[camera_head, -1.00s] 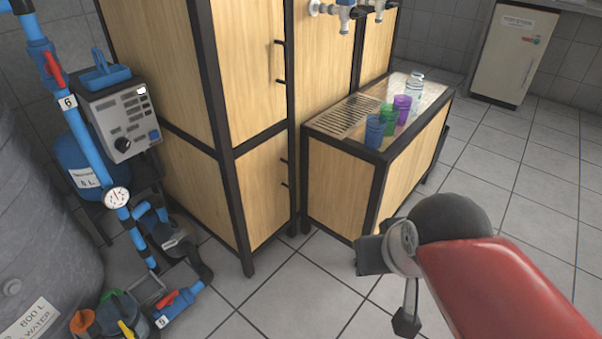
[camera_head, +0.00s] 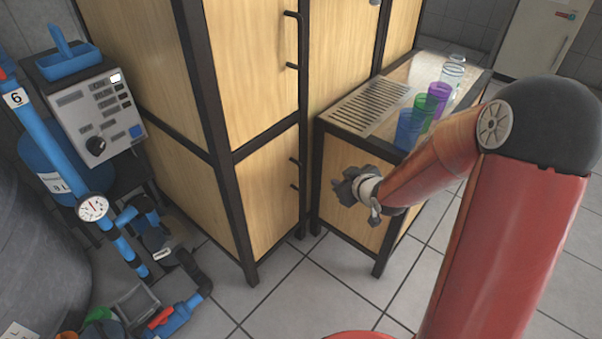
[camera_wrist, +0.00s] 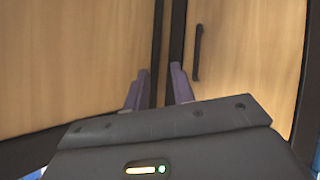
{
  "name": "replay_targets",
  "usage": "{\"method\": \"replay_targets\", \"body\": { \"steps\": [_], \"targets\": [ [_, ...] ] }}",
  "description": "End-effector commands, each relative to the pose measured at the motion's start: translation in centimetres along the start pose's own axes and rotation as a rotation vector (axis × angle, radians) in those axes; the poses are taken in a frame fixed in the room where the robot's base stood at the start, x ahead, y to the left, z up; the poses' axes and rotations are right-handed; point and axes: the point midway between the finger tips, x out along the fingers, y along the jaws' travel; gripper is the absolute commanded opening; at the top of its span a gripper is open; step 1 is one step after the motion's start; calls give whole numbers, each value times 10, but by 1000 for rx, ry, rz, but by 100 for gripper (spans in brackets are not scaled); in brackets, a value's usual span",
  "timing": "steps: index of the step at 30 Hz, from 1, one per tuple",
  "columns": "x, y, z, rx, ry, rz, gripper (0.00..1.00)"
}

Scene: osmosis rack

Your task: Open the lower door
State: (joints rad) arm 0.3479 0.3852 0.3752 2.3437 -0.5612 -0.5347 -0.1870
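The lower door (camera_head: 270,190) is a light wood panel in a dark frame, below a taller upper door, and it looks closed. Its dark vertical handle (camera_head: 295,173) is at its right edge. My gripper (camera_head: 342,190) is to the right of this handle, in front of the low side cabinet, apart from the handle. In the wrist view, the two fingers of my gripper (camera_wrist: 160,70) are spread with an empty gap between them. A dark handle (camera_wrist: 197,52) on a wood panel shows beyond and to the right of the fingers, outside the gap.
The low side cabinet (camera_head: 345,165) carries a drip grate and several coloured cups (camera_head: 420,110) close to my arm. Blue pipes and a control box (camera_head: 95,115) stand at the left. The tiled floor (camera_head: 290,285) before the lower door is clear.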

Motion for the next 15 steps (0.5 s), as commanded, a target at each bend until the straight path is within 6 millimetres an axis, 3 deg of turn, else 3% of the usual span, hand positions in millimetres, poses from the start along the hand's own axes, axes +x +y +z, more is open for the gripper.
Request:
{"method": "replay_targets", "body": {
  "steps": [1,6,15],
  "targets": [
    [21,-13,12,19,66,-46,25],
    [55,-44,17,92,330,-141,25],
    [63,-61,14,215,603,-172,25]
  ]
}}
